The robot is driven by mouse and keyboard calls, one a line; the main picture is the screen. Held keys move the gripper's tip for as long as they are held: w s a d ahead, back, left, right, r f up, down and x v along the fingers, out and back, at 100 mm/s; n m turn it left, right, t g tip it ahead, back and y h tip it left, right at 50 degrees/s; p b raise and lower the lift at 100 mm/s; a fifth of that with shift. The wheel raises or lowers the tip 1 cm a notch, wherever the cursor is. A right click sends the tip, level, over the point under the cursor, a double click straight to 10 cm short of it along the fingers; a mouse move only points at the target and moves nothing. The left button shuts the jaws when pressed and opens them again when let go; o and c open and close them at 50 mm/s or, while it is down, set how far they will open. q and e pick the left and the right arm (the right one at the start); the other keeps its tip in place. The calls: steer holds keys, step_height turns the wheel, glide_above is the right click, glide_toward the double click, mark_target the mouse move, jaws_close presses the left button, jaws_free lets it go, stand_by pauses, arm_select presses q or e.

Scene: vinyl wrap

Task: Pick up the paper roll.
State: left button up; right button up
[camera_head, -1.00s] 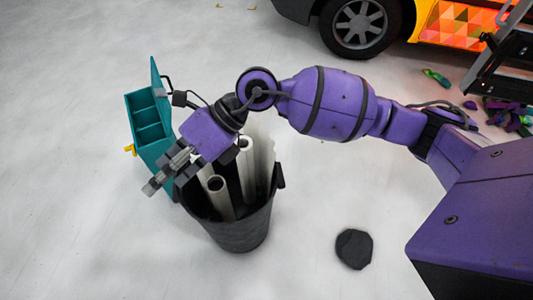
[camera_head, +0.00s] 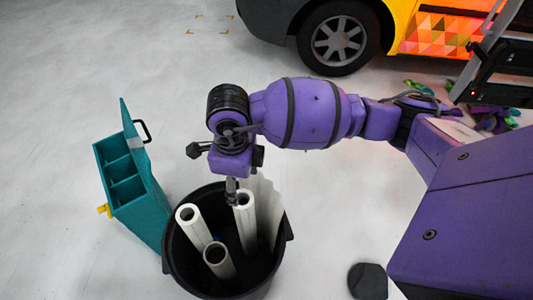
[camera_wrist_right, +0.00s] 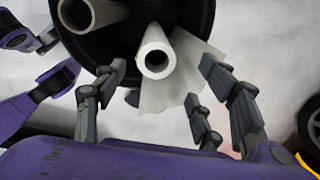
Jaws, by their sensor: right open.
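A black bin (camera_head: 273,268) holds white paper rolls standing upright and leaning. They are a left roll (camera_head: 193,226), a front roll (camera_head: 218,260) and a right roll (camera_head: 246,224), with a loose pale sheet (camera_head: 269,208) beside the right one. My right gripper (camera_head: 232,190) points down over the bin, at the top of the right roll. In the right wrist view, one roll's open end (camera_wrist_right: 155,58) lies between the spread fingers of the right gripper (camera_wrist_right: 160,75), with gaps on both sides. Its fingers are open and empty. My left gripper is not in view.
A teal organiser box (camera_head: 150,205) with a black handle stands against the left of the bin. A dark lump (camera_head: 368,281) lies on the floor to the right. A vehicle (camera_head: 345,35) stands at the back. The pale floor between is clear.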

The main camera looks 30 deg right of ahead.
mark_target(242, 201)
step_height(242, 201, down, 4)
steer(key=shift+w+b, duration=0.15)
steer(key=shift+b, duration=0.65)
steer(key=f+b, duration=0.1)
steer(key=s+f+b, duration=0.1)
steer(key=f+b, duration=0.1)
steer(key=shift+s+f+g, duration=0.1)
steer(key=shift+s+g, duration=0.2)
steer(key=shift+s, duration=0.05)
step_height(242, 201, down, 2)
steer(key=shift+w+f, duration=0.15)
steer(key=shift+f, duration=0.05)
steer(key=f, duration=0.3)
steer(key=f+b, duration=0.1)
steer(key=f, duration=0.1)
steer(key=shift+w+f, duration=0.25)
steer(key=shift+f, duration=0.05)
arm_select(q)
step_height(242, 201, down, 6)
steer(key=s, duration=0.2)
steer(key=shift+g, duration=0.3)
arm_select(e)
steer(key=shift+r, duration=0.1)
jaws_close()
